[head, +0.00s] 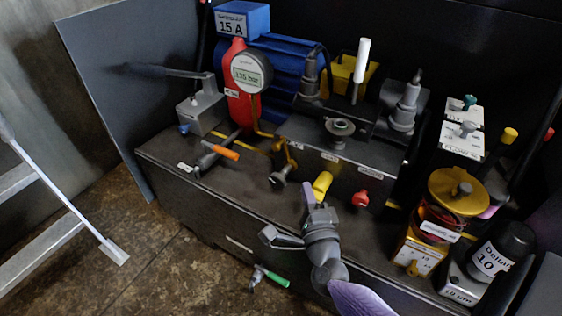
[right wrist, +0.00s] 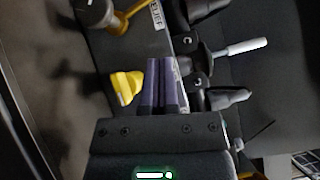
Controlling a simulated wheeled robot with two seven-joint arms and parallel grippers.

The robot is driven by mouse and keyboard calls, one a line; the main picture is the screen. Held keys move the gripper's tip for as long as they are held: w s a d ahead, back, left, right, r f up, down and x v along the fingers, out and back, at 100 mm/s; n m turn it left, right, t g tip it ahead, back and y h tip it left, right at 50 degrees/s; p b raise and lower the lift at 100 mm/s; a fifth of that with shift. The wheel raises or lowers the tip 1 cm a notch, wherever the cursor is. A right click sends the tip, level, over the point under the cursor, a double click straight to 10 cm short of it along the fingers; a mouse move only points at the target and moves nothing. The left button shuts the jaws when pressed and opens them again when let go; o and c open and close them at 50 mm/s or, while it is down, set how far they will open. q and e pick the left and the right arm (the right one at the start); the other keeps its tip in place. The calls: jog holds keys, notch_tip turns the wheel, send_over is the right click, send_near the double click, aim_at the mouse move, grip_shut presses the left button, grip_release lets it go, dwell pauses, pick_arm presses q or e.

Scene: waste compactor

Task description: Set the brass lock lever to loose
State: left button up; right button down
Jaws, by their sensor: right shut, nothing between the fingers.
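The brass lock lever (head: 290,154) is a bent, brass-coloured piece on the front of the valve block, just above a grey relief knob (head: 281,176). In the right wrist view, the brass lever (right wrist: 131,16) shows at the top, beside the grey knob (right wrist: 95,10). My right gripper (head: 308,192) is in front of the block, to the lower right of the lever and apart from it. Its fingers (right wrist: 162,65) are shut and empty, close beside a yellow knob (head: 322,184). My left gripper is out of view.
A red knob (head: 360,198) sits right of the yellow one. A pressure gauge (head: 250,70) stands behind the lever, and a white-handled lever (head: 361,62) rises from the block. An orange-handled tool (head: 222,151) lies to the left. The bench's front strip is partly clear.

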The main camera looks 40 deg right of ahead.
aim_at(282, 143)
jog(key=x, duration=0.3)
jog(key=a+b+x, duration=0.1)
jog(key=x, duration=0.2)
jog(key=w+a+b+x, duration=0.1)
jog(key=x, duration=0.2)
jog(key=shift+s+r, duration=0.1)
jog(key=shift+w+a+r, duration=0.1)
jog(key=shift+w+r, duration=0.1)
jog(key=shift+w, duration=0.2)
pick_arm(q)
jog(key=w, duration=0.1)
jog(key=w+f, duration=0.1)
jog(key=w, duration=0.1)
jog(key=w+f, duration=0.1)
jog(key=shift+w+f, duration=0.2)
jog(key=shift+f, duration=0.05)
